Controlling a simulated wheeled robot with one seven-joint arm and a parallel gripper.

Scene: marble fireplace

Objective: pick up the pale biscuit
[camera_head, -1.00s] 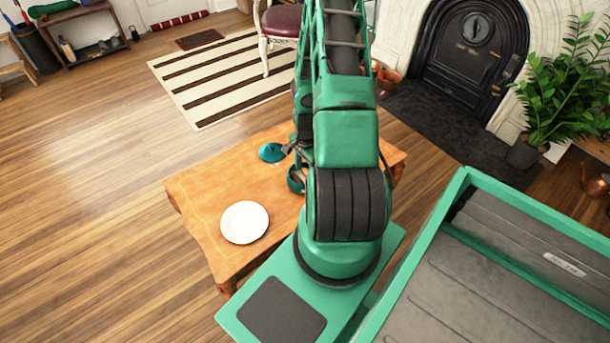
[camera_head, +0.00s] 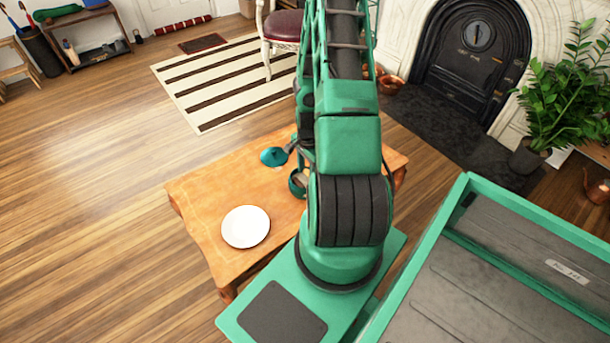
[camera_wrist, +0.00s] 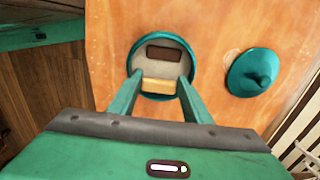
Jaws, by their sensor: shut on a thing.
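In the wrist view the pale biscuit (camera_wrist: 158,86) is a tan block between the two green fingertips of my gripper (camera_wrist: 160,81), which is shut on it. Biscuit and fingertips show over the near part of the round teal jar (camera_wrist: 138,57); I cannot tell how high they are. A dark brown biscuit (camera_wrist: 164,53) lies in the jar's pale interior. The teal lid (camera_wrist: 253,73) with a knob lies on the table beside the jar. In the head view the jar (camera_head: 296,185) is partly hidden by my arm, and the lid (camera_head: 273,157) is just beyond it.
The wooden table (camera_head: 205,197) also bears a white plate (camera_head: 245,227), nearer and left of the jar. The tabletop around the plate is clear. A chair (camera_head: 281,28), a striped rug (camera_head: 215,85) and a leafy plant (camera_head: 560,95) stand farther off.

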